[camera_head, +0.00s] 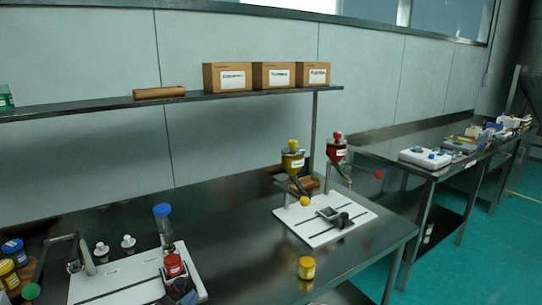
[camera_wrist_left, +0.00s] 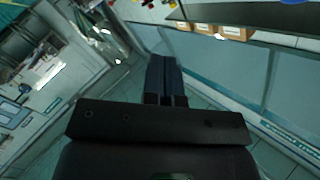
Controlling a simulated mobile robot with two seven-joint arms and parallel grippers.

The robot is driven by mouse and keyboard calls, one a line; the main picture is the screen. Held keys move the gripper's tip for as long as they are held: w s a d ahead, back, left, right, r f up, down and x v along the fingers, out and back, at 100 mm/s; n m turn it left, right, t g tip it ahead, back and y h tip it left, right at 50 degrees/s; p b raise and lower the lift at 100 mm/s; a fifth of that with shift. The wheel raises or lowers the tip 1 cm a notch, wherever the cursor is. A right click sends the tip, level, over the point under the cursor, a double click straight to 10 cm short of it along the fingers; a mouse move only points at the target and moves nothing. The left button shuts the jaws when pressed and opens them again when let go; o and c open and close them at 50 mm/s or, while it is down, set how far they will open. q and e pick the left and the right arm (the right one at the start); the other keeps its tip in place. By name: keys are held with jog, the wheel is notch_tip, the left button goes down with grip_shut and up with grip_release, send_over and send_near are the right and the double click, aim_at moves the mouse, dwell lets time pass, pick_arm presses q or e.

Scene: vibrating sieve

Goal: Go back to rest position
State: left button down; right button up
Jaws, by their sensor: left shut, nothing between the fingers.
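My left gripper (camera_wrist_left: 164,62) shows in the left wrist view, its two dark fingers together with nothing between them. It is in the air, apart from the table and its objects. I cannot make it out clearly in the head view. My right gripper is in neither view.
A yellow jar (camera_head: 306,268) stands near the table's front edge. Several jars (camera_head: 14,252) stand at the far left. Cardboard boxes (camera_head: 227,78) sit on a shelf (camera_head: 110,108) above the table. A second table (camera_head: 420,140) with devices stands at the right. The table's middle is clear.

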pick_arm(q)
jog(key=s+a+f+n+g+y, duration=0.2)
jog(key=s+a+f+n, duration=0.3)
jog(key=s+f, duration=0.4)
jog(key=s+a+f+n+g+y, duration=0.2)
jog(key=s+a+f+n+y, duration=0.2)
jog(key=s+f, duration=0.6)
jog(key=s+n, duration=0.2)
jog(key=s, duration=0.2)
jog(key=shift+s+a+g, duration=0.3)
jog(key=shift+a, duration=0.05)
dwell(0.4)
dwell(0.4)
